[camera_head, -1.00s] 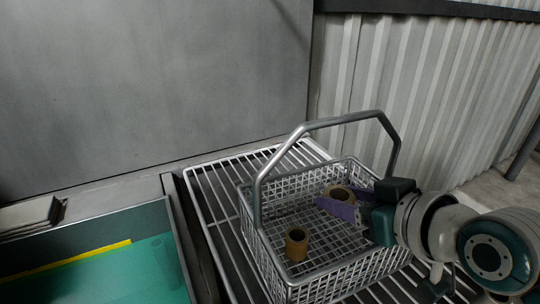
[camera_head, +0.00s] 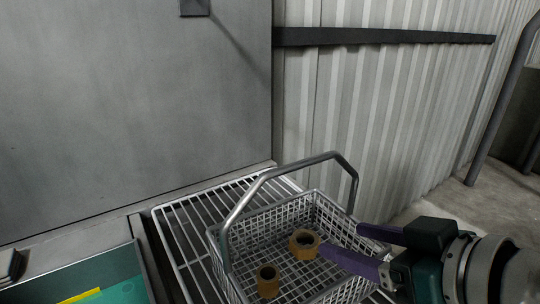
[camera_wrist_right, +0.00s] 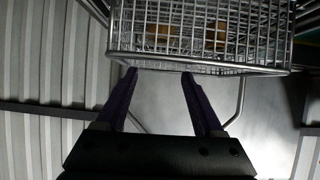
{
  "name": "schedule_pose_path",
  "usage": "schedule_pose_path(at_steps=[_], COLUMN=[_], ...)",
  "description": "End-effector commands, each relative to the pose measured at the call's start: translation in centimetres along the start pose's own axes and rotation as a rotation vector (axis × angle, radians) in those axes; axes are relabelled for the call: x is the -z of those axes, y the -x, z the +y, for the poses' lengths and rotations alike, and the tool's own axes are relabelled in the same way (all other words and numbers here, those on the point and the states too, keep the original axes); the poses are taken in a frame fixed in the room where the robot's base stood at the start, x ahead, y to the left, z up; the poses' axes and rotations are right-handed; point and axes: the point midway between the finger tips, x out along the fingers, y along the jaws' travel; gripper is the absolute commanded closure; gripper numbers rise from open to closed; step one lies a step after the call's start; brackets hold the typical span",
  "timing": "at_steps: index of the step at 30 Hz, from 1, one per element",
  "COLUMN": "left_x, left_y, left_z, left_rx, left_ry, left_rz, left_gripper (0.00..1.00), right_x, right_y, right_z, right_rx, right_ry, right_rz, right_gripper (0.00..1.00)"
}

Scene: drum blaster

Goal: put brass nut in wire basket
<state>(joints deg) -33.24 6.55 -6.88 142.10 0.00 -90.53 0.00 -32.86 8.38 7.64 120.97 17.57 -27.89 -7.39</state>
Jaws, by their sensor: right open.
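Two brass nuts are inside the wire basket (camera_head: 232,262). One brass nut (camera_head: 304,243) lies toward the basket's back, and the other (camera_head: 267,282) stands nearer the front left. Both also show through the mesh in the right wrist view, one at left (camera_wrist_right: 157,36) and one at right (camera_wrist_right: 216,36). My right gripper (camera_head: 340,238) has purple fingers spread apart with nothing between them. It is at the basket's right side, and its nearer fingertip overlaps the back nut's right edge in the head view; contact cannot be told. My left gripper is not in view.
The basket's raised metal handle (camera_head: 290,170) arches over it. The basket stands on a wire rack (camera_head: 183,232). A green-floored tray (camera_head: 118,292) lies at left. A grey panel (camera_head: 130,110) and a corrugated wall (camera_head: 390,120) stand behind.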

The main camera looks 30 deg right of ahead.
Motion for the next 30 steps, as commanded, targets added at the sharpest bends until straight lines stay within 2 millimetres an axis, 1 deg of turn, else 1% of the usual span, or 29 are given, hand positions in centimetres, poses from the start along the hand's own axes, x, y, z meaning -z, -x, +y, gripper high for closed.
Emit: schedule_pose_path(at_steps=[1,3,8,30], left_x=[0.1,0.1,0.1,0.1], left_y=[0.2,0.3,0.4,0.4], left_z=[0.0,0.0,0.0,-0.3], left_rx=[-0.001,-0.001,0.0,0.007], left_ry=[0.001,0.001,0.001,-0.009], left_rz=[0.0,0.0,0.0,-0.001], left_gripper=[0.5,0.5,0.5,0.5], right_x=[0.0,0.0,0.1,0.1], right_y=[0.9,1.7,2.6,2.7], right_z=[0.0,0.0,0.0,0.0], right_rx=[0.0,-0.001,-0.001,0.0], right_ry=[0.0,0.0,0.0,-0.001], right_rz=[-0.002,-0.001,0.002,0.003], right_gripper=[0.31,0.31,0.31,0.31])
